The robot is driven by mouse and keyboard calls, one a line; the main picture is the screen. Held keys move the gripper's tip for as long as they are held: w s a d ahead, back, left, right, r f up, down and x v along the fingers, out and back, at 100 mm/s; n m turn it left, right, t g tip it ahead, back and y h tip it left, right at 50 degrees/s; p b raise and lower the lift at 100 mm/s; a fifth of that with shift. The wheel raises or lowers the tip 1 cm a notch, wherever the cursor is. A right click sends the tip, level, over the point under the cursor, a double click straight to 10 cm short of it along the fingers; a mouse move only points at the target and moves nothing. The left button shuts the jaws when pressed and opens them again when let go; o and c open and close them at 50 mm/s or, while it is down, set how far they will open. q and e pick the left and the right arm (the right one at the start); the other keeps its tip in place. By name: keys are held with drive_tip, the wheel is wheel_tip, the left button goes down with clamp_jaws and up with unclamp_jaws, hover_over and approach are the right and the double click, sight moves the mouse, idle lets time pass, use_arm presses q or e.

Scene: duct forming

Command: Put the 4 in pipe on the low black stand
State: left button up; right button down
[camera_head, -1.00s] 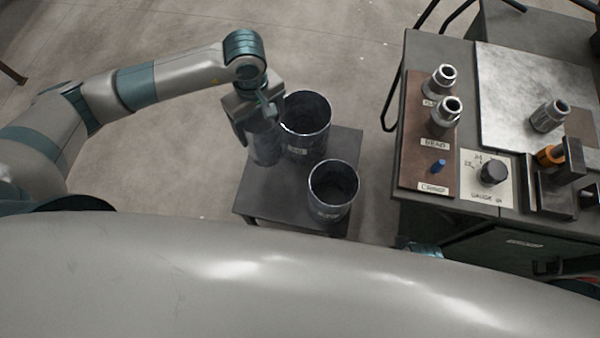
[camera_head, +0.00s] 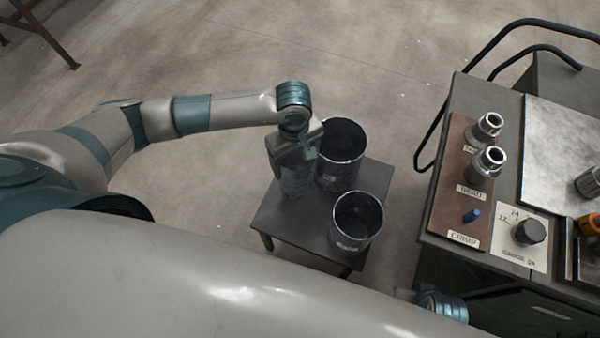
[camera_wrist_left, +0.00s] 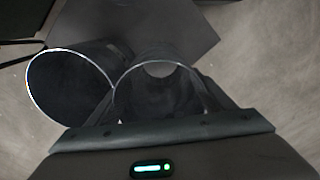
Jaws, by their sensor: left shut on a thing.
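My left gripper (camera_head: 295,150) is shut on a narrow grey metal pipe (camera_head: 296,182), which I take for the 4 in pipe. The pipe is upright over the left part of the low black stand (camera_head: 290,228). I cannot tell whether its bottom touches the stand. In the left wrist view the held pipe's open rim (camera_wrist_left: 160,66) shows in front of the gripper, with the stand (camera_wrist_left: 180,25) beyond.
Two wider dark pipes stand on the stand: one at the back (camera_head: 338,165), close beside the held pipe, and one at the front right (camera_head: 352,235). A workbench (camera_head: 450,215) with fittings and a gauge knob (camera_head: 528,231) is at the right.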

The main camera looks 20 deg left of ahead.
use_arm(q)
drive_tip(key=shift+f, duration=0.95)
drive_tip(key=shift+f, duration=1.85)
drive_tip(key=shift+f, duration=0.1)
drive_tip(key=o, duration=1.5)
use_arm(e)
drive_tip(key=shift+w+r, duration=0.1)
drive_tip(key=shift+r, duration=0.5)
drive_tip(key=shift+f, duration=0.1)
